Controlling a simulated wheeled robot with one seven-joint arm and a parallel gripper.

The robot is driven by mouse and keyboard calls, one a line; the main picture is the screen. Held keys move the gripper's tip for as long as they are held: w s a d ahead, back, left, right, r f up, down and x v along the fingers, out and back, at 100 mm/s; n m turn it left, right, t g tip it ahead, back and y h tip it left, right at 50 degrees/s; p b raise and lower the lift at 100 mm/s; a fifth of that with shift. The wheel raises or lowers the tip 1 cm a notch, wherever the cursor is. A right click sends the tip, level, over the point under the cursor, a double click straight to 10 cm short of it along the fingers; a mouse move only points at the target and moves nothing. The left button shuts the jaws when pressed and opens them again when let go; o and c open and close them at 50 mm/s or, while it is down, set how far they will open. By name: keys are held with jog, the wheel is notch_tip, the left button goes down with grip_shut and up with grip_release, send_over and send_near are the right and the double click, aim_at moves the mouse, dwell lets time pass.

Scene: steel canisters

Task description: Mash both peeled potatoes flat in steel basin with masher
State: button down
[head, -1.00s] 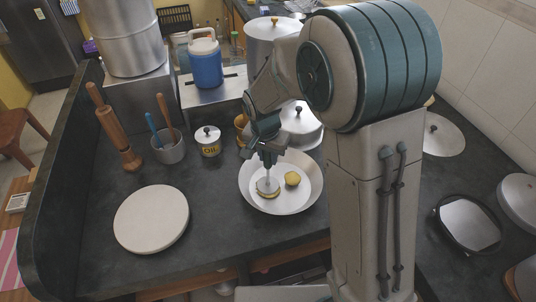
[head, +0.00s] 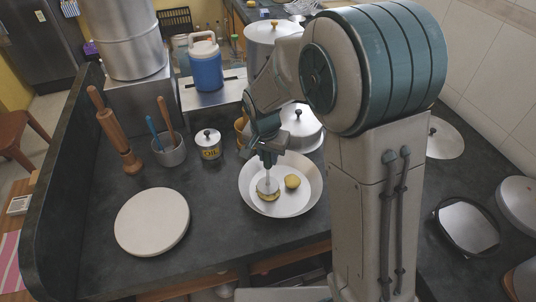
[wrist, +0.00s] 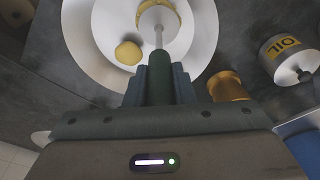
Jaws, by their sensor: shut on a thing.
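The steel basin (head: 300,204) stands on the dark counter, a wide shallow round pan. My gripper (head: 268,158) is above it, shut on the handle of the masher (head: 267,184). The masher points down, its round plate pressed on or just over a flattened yellow potato (head: 269,198) at the basin's left. In the wrist view the plate covers most of that potato and its yellow edge (wrist: 176,10) shows around it. The second potato (head: 292,181) is whole and rounded, to the right; it also shows in the wrist view (wrist: 129,53).
An oil tin (head: 208,144), a utensil pot (head: 170,152) and a brass-coloured cup (head: 241,126) stand left of and behind the basin. A round white board (head: 152,221) lies at the left; the counter between is clear.

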jog(key=shift+f+b, duration=0.4)
jog(key=shift+f, duration=0.25)
jog(key=shift+s+f+b, duration=0.15)
jog(key=shift+f+b, duration=0.35)
jog(key=shift+r+p, duration=0.6)
jog(key=shift+r, duration=0.45)
jog(key=shift+r+p, duration=2.3)
jog(key=shift+r, duration=1.2)
jog(key=shift+f, duration=0.1)
